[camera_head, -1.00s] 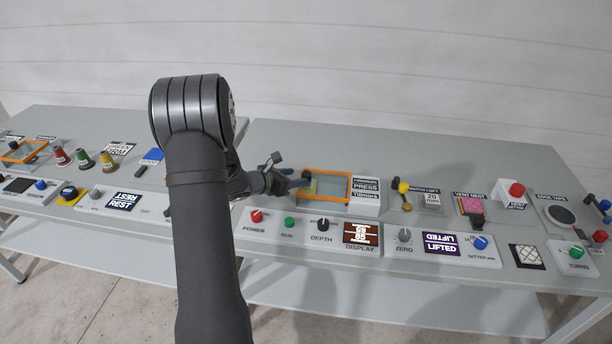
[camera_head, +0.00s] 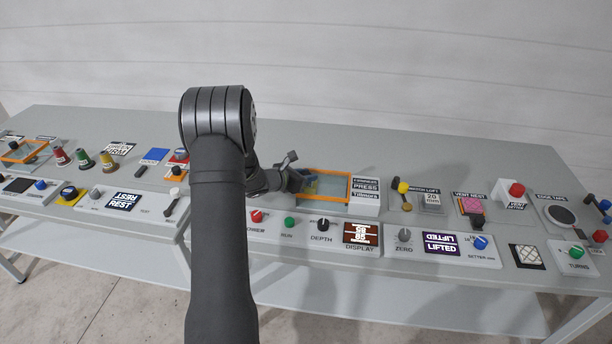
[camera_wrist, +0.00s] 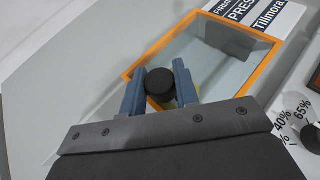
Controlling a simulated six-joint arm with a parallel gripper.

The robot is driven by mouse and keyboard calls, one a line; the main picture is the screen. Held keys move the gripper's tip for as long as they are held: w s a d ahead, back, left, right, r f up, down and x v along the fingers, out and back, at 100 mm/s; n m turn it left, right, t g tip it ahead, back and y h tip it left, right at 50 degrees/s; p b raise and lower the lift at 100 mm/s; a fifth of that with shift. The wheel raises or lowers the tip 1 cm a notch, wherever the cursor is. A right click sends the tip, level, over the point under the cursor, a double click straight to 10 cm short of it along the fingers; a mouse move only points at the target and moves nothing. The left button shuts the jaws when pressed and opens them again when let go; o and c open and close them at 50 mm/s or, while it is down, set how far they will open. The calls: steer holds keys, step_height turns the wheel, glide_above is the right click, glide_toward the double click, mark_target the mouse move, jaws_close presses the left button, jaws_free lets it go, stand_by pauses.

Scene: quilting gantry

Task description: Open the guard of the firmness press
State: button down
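The guard of the firmness press is a clear panel in an orange frame (camera_head: 349,188); it also shows in the wrist view (camera_wrist: 262,78). It lies over the press and looks closed. A round black knob (camera_wrist: 159,86) sits at the guard's near left part in the wrist view. My gripper (camera_head: 300,180) is at the guard's left side in the head view. In the wrist view, the blue fingers of my gripper (camera_wrist: 160,88) stand on either side of the knob, very near it. I cannot tell whether they press on it. A yellowish thing behind the knob is mostly hidden.
The firmness press label block (camera_head: 365,187) stands right of the guard. A control strip with a red button (camera_head: 256,216), a green button (camera_head: 289,222), a depth knob (camera_head: 323,225) and a display (camera_head: 361,233) runs in front. The table behind the guard is clear.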

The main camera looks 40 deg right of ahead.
steer(key=w+a, duration=1.1)
steer(key=shift+w+a, duration=0.25)
steer(key=shift+r, duration=0.1)
steer(key=c, duration=1.1)
jaws_free()
steer(key=v, duration=1.7)
steer(key=shift+a, duration=0.2)
steer(key=shift+s, duration=0.1)
steer(key=x, duration=1.7)
steer(key=shift+d, duration=0.25)
